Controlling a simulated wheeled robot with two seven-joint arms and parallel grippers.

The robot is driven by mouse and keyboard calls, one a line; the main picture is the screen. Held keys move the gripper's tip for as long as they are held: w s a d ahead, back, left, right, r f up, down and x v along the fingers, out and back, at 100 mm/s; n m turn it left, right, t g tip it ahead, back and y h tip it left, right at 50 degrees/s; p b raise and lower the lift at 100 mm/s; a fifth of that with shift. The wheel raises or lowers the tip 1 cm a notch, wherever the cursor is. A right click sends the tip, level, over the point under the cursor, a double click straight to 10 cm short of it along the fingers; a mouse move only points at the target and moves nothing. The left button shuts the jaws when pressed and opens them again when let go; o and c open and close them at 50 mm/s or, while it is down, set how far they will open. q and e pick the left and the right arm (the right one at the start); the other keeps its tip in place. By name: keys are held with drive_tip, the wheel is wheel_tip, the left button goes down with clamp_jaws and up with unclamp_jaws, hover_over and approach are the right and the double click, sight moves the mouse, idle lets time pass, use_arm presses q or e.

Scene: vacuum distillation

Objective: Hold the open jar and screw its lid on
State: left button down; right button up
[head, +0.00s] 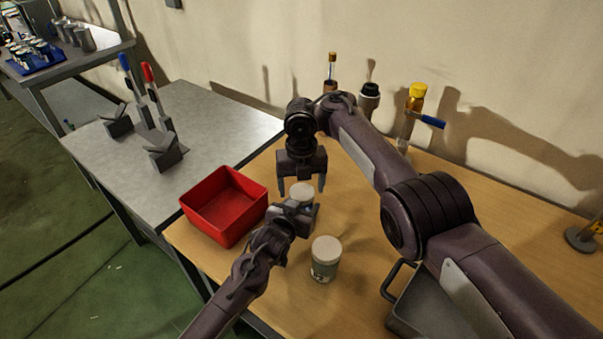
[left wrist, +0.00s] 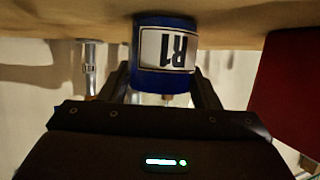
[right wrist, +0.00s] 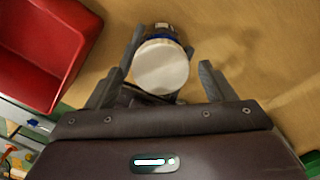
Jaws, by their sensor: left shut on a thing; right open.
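A jar with a blue band and a white "R1" label (left wrist: 166,52) is between the fingers of my left gripper (left wrist: 162,85), which is shut on it. The jar stands at or just above the wooden table. A round white lid (right wrist: 160,67) covers its top as seen from above; it also shows in the head view (head: 301,191). Whether the lid is threaded tight I cannot tell. My right gripper (head: 302,184) is open, pointing down just above the lid, its fingers on either side and apart from it. My left gripper hides most of the jar in the head view.
A second white-topped jar (head: 326,258) stands close to the front right. A red bin (head: 226,205) is at the left. A grey tray (head: 430,305) lies front right. A bottle with dark cap (head: 369,98) and a yellow-capped vessel (head: 416,95) stand at the back.

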drive_tip(key=shift+f, duration=0.5)
drive_tip(key=c, duration=1)
drive_tip(key=m, duration=0.3)
drive_tip(key=shift+c, duration=0.2)
drive_tip(key=m, duration=0.4)
drive_tip(key=shift+m, duration=0.3)
drive_tip(key=m, duration=0.8)
drive_tip(key=shift+m, duration=0.3)
